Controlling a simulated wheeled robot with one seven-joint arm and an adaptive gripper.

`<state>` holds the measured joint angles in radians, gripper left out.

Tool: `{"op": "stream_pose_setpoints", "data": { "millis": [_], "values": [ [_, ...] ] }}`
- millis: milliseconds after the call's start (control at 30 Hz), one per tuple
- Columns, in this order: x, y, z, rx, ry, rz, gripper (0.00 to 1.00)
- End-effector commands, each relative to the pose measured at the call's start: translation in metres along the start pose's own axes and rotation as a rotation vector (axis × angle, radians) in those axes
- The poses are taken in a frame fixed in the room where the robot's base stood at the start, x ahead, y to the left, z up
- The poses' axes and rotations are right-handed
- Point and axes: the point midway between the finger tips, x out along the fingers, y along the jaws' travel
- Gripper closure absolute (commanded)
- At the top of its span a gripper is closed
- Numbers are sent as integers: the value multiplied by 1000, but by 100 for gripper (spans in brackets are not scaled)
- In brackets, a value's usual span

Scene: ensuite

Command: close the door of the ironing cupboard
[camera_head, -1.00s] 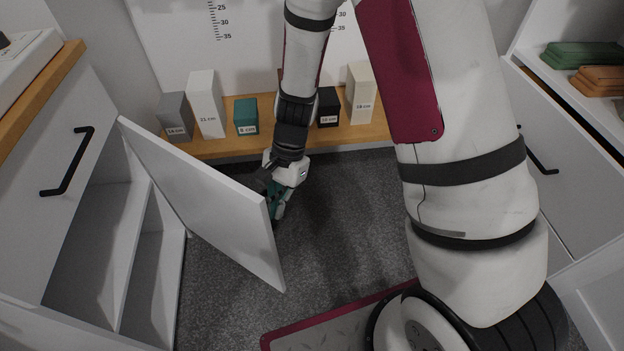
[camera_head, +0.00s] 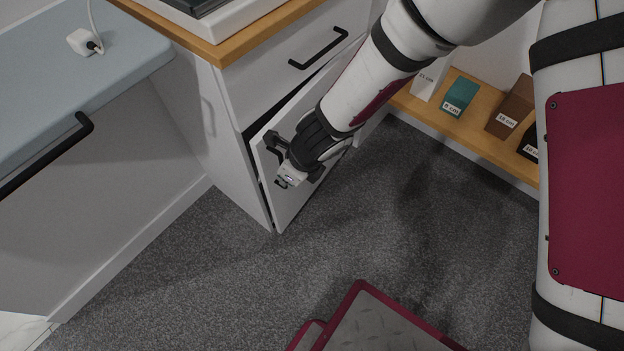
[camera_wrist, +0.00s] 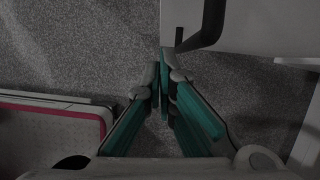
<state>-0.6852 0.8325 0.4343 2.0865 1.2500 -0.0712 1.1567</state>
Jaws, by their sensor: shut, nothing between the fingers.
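The white cupboard door (camera_head: 287,212) is low on the cabinet under the wooden top, below a drawer. It stands slightly ajar, with a dark gap along its top and left edges. My gripper (camera_wrist: 163,70) is shut and empty, its teal-lined fingers together in the wrist view. In the head view my wrist is at the door's outer face and covers part of it; the fingertips are hidden there. A black handle (camera_wrist: 208,25) and a white panel (camera_wrist: 265,25) show just past the fingertips. I cannot tell whether the fingers touch the door.
A drawer (camera_head: 285,65) with a black handle is above the door. A blue-grey board (camera_head: 75,65) with a white plug (camera_head: 85,42) is at the left. A low wooden shelf (camera_head: 440,125) holds labelled blocks at the right. Carpet (camera_head: 220,270) is clear in front.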

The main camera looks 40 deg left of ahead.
Motion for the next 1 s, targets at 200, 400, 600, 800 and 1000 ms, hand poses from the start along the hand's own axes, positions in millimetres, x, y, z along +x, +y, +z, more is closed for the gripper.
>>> {"op": "stream_pose_setpoints", "data": {
  "millis": [200,400,600,800,1000],
  "values": [
    [7,1,20,39,0,-16,100],
    [11,1,27,55,0,-22,100],
    [12,1,28,58,0,-23,100],
    [12,0,28,57,0,-23,100],
    [10,-4,25,59,0,-23,100]
  ]
}}
